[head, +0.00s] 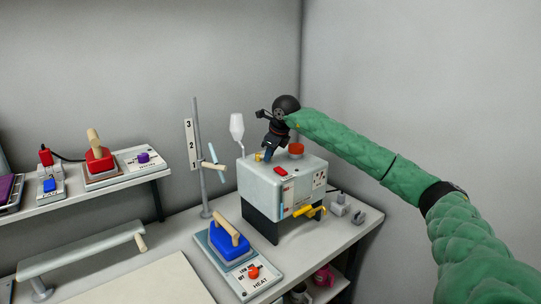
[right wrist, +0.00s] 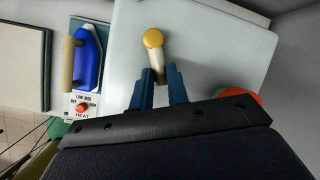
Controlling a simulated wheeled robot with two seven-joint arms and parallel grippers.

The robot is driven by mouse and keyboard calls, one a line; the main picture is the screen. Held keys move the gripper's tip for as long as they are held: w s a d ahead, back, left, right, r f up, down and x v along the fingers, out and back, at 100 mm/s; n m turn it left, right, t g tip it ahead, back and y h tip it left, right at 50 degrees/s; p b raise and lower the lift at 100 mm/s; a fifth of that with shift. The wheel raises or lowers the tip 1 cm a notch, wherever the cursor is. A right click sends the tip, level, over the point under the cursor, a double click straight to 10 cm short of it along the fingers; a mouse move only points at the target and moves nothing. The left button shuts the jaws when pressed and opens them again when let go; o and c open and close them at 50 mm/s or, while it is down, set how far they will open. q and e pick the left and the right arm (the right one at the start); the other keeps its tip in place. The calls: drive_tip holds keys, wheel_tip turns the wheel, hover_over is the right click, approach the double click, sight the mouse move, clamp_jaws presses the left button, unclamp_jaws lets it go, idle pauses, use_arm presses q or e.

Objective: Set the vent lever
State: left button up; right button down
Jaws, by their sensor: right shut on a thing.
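A pale grey box-shaped machine (head: 262,184) stands on dark legs on the table. On its top is a short lever with a yellow rounded tip (head: 259,156), taken to be the vent lever; it also shows in the right wrist view (right wrist: 153,39). My right gripper (head: 268,153) reaches down over the machine's top from the right. In the right wrist view its blue fingers (right wrist: 162,80) are shut on the lever's pale shaft, below the tip. The fingers hide part of the shaft. My left gripper is not in view.
An orange-red knob (head: 296,149) is close to my right gripper on the machine's top. A yellow handle (head: 309,211) sticks out at its front. A blue iron (head: 230,240) and a pole (head: 199,160) with a numbered plate stand to the left. A shelf (head: 85,190) holds a red iron.

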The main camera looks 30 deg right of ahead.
idle(0.4)
drive_tip(key=c, duration=1.4)
unclamp_jaws()
drive_tip(key=shift+o, duration=0.2)
